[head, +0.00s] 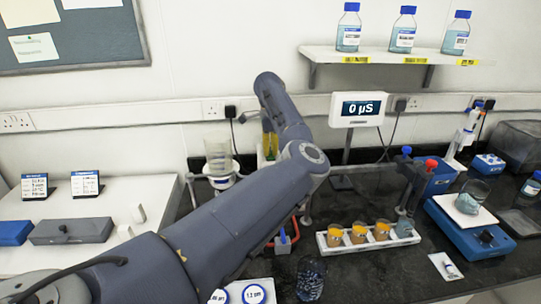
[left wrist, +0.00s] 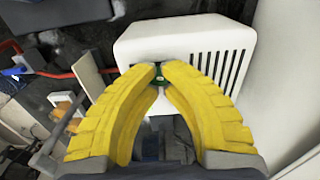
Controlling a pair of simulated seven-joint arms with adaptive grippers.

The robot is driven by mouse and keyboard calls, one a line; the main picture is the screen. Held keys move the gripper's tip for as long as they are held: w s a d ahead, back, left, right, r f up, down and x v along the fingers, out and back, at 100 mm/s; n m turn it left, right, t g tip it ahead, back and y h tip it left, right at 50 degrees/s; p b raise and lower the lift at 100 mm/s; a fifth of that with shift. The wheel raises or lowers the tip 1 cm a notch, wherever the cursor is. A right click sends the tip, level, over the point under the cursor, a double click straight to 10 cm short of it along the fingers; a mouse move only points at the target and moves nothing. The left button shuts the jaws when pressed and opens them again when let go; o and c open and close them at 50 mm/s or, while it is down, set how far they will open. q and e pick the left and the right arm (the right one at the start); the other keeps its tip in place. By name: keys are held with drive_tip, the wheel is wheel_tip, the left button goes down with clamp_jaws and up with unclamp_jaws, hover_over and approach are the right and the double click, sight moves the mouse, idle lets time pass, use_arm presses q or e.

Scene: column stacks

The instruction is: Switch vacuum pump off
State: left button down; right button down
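In the left wrist view the vacuum pump seems to be the white box (left wrist: 195,45) with dark vent slots. A small green switch (left wrist: 158,74) shows on it, right at my fingertips. My left gripper (left wrist: 162,66) has its yellow fingers drawn together at the tips over the switch, with nothing held. I cannot tell if the tips touch the switch. In the head view my left gripper (head: 269,144) points down near the back wall, partly hidden by my arm. The pump is mostly hidden behind my arm there. My right gripper is not in view.
A clear filter vessel (head: 219,158) stands left of my gripper. Red tubing (left wrist: 75,74) runs to the pump's left. A white rack (head: 368,240) of orange-filled beakers, a meter display (head: 357,109) and a blue balance (head: 470,228) stand to the right.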

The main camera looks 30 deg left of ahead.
sight(270, 153)
use_arm(q)
drive_tip(key=shift+f, duration=0.15)
drive_tip(key=shift+r, duration=3.55)
